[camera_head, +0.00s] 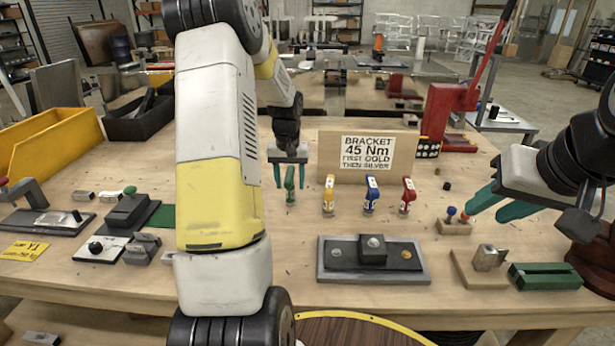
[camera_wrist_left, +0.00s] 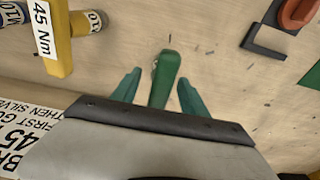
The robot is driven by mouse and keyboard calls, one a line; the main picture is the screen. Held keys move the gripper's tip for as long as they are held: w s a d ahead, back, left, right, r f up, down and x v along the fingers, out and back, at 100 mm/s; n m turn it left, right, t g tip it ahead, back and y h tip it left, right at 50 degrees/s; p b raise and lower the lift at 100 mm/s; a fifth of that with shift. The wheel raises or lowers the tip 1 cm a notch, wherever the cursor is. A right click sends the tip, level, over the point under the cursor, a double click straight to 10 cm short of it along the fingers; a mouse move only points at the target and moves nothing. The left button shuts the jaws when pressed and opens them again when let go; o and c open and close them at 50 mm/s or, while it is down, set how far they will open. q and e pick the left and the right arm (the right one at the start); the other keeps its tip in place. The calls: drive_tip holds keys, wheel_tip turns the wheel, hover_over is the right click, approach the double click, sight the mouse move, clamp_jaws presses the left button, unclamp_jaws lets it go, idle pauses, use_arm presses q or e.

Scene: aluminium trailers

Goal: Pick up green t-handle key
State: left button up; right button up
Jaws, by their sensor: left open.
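The green t-handle key (camera_head: 290,185) stands upright on the wooden table, left of a row of yellow (camera_head: 328,194), blue (camera_head: 371,193) and red (camera_head: 408,194) keys. My left gripper (camera_head: 290,184) is open above it, with one teal finger on each side. In the left wrist view the green handle (camera_wrist_left: 164,78) lies between the two fingertips (camera_wrist_left: 159,84), with a gap on both sides. The lower part of the key is hard to see there. My right gripper (camera_head: 484,214) is open and empty at the right, over the table.
A sign board (camera_head: 367,158) reading "BRACKET 45 Nm" stands behind the keys. A bracket fixture (camera_head: 372,275) lies in front. A small wooden block (camera_head: 453,227) with blue and orange knobs is near my right gripper. A yellow bin (camera_head: 50,145) is at the left.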

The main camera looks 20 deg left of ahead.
use_arm(q)
drive_tip(key=shift+w+f, duration=0.15)
drive_tip(key=shift+f, duration=0.7)
clamp_jaws()
idle(0.8)
